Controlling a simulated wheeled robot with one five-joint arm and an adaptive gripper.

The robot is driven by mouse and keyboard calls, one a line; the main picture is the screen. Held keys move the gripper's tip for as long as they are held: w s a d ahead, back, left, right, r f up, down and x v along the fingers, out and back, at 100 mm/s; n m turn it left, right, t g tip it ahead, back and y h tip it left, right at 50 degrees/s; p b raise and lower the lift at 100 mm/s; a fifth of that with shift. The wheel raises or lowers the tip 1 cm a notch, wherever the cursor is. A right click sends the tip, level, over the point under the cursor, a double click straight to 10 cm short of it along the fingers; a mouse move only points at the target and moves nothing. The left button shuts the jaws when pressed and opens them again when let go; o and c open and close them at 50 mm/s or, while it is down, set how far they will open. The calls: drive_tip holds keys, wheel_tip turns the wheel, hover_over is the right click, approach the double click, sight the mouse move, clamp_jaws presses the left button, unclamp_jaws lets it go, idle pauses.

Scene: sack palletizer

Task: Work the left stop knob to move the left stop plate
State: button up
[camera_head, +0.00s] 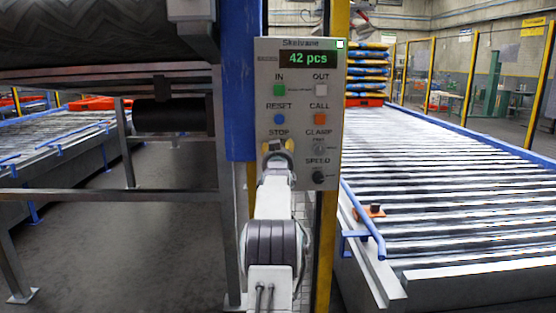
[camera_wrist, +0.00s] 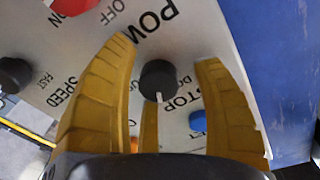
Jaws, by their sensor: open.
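A black round knob (camera_wrist: 158,80) with a white pointer line sits on the light panel beside the STOP lettering in the wrist view. My gripper (camera_wrist: 166,56) has its yellow fingers open around this knob, with gaps on both sides. In the head view my gripper (camera_head: 277,147) is at the STOP label on the control panel (camera_head: 327,140), and it hides the knob there. I cannot tell whether the left stop plate is in view.
A blue button (camera_wrist: 198,121), a black SPEED knob (camera_wrist: 14,75) and a red control (camera_wrist: 74,4) are near my fingers. A yellow post (camera_head: 326,250) stands beside the panel. A roller conveyor (camera_head: 430,180) lies to the right, with a blue bar (camera_head: 366,220) along it.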

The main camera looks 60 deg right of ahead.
drive_tip(key=v, duration=1.1)
drive_tip(key=shift+s+a, duration=0.15)
drive_tip(key=shift+a, duration=0.2)
idle(0.3)
